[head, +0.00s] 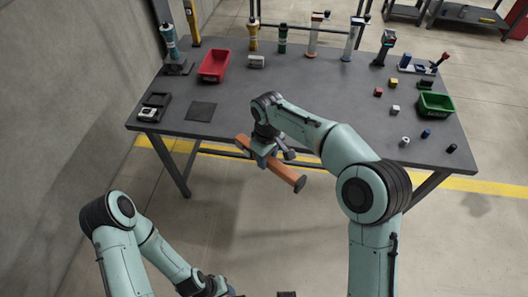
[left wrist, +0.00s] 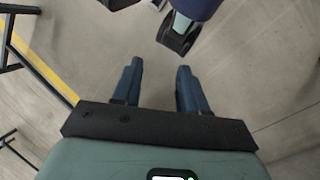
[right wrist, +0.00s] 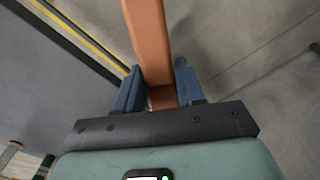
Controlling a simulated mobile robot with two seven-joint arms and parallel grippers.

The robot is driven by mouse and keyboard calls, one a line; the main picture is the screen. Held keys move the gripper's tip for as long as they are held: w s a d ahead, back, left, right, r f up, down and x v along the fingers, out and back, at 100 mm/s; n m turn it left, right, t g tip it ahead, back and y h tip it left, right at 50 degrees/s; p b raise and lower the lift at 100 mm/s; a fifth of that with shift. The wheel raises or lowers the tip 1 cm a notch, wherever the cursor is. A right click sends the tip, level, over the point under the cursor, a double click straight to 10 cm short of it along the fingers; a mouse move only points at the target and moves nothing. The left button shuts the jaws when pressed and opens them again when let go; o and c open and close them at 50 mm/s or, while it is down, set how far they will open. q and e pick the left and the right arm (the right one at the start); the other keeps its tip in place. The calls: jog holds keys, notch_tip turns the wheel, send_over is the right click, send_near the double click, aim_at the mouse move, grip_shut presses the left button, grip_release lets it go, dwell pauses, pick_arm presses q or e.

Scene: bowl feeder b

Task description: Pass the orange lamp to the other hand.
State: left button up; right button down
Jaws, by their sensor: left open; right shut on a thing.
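The orange lamp (head: 284,173) is a long orange bar with a round darker end at the lower right. My right gripper (head: 264,156) is shut on it near the middle and holds it in the air in front of the table's front edge. In the right wrist view the lamp (right wrist: 148,45) runs up between the blue fingers of that gripper (right wrist: 155,85). My left gripper (left wrist: 157,85) is open with nothing between its fingers. In the head view the left arm is low at the left, and its gripper is largely cut off at the bottom edge, well apart from the lamp.
The grey table (head: 300,110) holds a red bin (head: 214,66), a green bin (head: 435,105), several small blocks and several standing tools along the back. A dark square mat (head: 201,111) lies at the left. The floor in front of the table is clear.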

jog(key=w+f+n, duration=0.1)
jog(key=w+a+f+n, duration=0.2)
jog(key=f, duration=0.1)
jog(key=shift+a+n, duration=0.25)
jog(key=shift+n, duration=0.15)
pick_arm(q)
jog(key=shift+o, duration=1.2)
pick_arm(e)
jog(key=shift+w+a+f, duration=0.15)
jog(key=shift+w+f, duration=0.05)
jog(key=shift+w, duration=0.05)
jog(key=shift+w+a+f+n, duration=0.1)
jog(key=shift+n, duration=0.2)
pick_arm(q)
jog(key=w+a+r+m+t, duration=0.15)
jog(key=w+r+t, duration=0.25)
jog(key=w, duration=0.4)
jog(key=w+r+m+t, duration=0.3)
jog(key=w+r+t, duration=0.1)
jog(key=w, duration=0.4)
jog(key=w+d+r+m+t+h, duration=0.15)
jog(key=w+r+t, duration=0.3)
jog(key=r, duration=0.55)
jog(key=w+d+r+m+t+h, duration=0.1)
jog(key=w+r+m+t+h, duration=0.3)
jog(key=r, duration=0.6)
jog(key=x, duration=1.1)
jog(key=shift+w+n+y, duration=0.2)
jog(key=shift+n+y, duration=0.2)
jog(key=shift+y, duration=0.05)
